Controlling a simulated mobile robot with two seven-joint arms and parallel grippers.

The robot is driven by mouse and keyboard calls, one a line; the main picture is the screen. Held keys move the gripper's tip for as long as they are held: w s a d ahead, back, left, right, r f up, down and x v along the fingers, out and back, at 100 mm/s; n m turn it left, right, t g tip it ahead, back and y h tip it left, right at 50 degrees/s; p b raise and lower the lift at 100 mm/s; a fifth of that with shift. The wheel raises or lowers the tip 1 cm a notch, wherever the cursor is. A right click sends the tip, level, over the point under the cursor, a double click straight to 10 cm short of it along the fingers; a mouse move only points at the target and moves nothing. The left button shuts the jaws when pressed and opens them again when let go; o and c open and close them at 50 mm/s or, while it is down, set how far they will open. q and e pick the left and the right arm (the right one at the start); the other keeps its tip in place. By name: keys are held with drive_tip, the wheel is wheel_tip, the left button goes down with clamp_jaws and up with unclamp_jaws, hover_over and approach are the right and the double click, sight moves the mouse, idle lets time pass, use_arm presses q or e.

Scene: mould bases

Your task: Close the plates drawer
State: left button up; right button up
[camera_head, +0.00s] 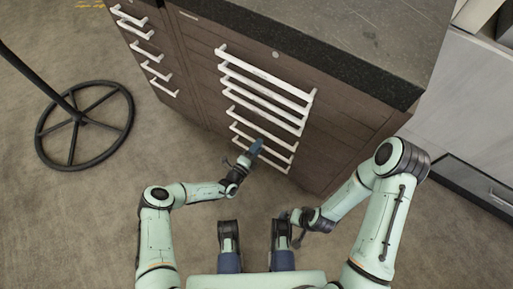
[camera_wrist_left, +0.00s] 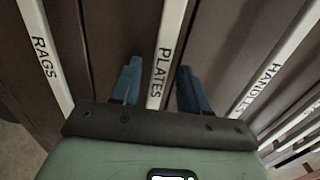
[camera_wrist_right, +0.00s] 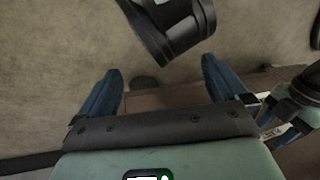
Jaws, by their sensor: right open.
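The plates drawer shows in the left wrist view by its white bar handle (camera_wrist_left: 171,35) marked PLATES. My left gripper (camera_wrist_left: 158,66) has its blue fingers apart, one on each side of that handle, with the bar running between them. I cannot tell whether the fingers touch it. In the head view the left gripper (camera_head: 257,146) is at the lower handles of the brown cabinet (camera_head: 195,75); the labels are too small to read there. How far the drawer stands out is unclear. My right gripper (camera_wrist_right: 162,68) is open and empty, low over the floor.
A dark countertop (camera_head: 340,35) overhangs the drawers. A black wheel-shaped stand base (camera_head: 84,125) is on the floor at left. A grey cabinet (camera_head: 465,105) stands at right.

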use_arm(q)
drive_tip(key=shift+s, duration=0.1)
drive_tip(key=p+v, duration=0.2)
drive_tip(key=v, duration=1.1)
drive_tip(key=shift+p, duration=0.3)
use_arm(e)
drive_tip(key=shift+g+y, duration=0.3)
drive_tip(key=shift+g, duration=0.4)
drive_tip(key=shift+s+a+r, duration=0.3)
drive_tip(key=shift+s+r, duration=0.25)
drive_tip(key=shift+s, duration=0.1)
drive_tip(key=shift+s+a+r, duration=0.35)
drive_tip(key=shift+s+r, duration=0.15)
drive_tip(key=shift+s, duration=0.2)
drive_tip(key=shift+s+a+r, duration=0.3)
drive_tip(key=shift+s+r, duration=0.25)
drive_tip(key=shift+s, duration=0.1)
use_arm(q)
drive_tip(key=shift+a, duration=0.15)
